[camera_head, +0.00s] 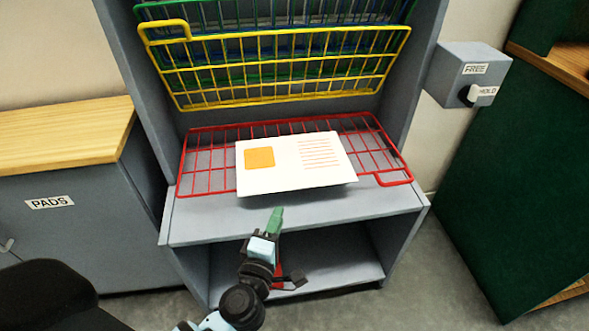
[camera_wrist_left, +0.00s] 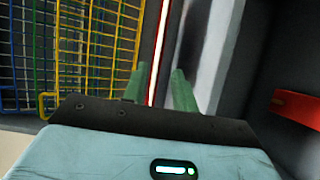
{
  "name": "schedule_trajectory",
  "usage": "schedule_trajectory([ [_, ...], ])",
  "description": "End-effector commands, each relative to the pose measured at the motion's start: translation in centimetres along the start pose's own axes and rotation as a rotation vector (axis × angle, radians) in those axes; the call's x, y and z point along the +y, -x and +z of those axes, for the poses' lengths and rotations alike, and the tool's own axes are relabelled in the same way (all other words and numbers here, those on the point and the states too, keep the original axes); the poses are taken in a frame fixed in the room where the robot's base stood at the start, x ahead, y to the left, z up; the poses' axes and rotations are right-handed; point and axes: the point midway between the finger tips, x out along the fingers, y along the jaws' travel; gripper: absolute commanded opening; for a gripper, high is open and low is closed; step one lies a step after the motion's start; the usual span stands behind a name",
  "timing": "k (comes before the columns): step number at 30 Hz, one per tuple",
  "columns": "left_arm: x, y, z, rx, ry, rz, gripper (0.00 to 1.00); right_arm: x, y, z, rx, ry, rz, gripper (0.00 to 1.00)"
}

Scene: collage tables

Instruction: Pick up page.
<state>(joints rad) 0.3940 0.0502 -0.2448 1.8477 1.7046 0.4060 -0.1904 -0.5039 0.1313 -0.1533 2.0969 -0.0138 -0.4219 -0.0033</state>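The page (camera_head: 296,164) is a white sheet with an orange square and red lines. It lies flat on the red wire rack (camera_head: 224,131), and its front edge reaches over the grey shelf board. My left gripper (camera_head: 277,211) has green fingers and is just in front of the page's front edge, apparently not touching it. In the left wrist view, the gripper (camera_wrist_left: 160,82) is open, with a gap between the fingers. A thin red and white line, seen edge-on, runs up beyond that gap; I cannot tell page from rack there. My right gripper is not in view.
Yellow (camera_head: 290,68), green and blue racks stand tilted up above the page. A red and dark object (camera_head: 290,281) is on the lower shelf, partly hidden by my arm. A PADS cabinet (camera_head: 70,225) stands left, a FREE/HOLD switch box (camera_head: 467,72) right.

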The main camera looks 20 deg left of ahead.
Motion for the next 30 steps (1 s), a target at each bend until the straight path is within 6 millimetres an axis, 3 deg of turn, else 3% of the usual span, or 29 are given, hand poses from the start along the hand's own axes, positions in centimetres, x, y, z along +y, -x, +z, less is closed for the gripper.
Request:
schedule_trajectory([
  [23,0.0,-3.8,0.0,0.013,0.041,-0.004,0.28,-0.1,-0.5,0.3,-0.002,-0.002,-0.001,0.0],
  [30,-0.1,-6.9,0.0,0.013,0.04,-0.003,0.28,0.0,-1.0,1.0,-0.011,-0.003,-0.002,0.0],
])
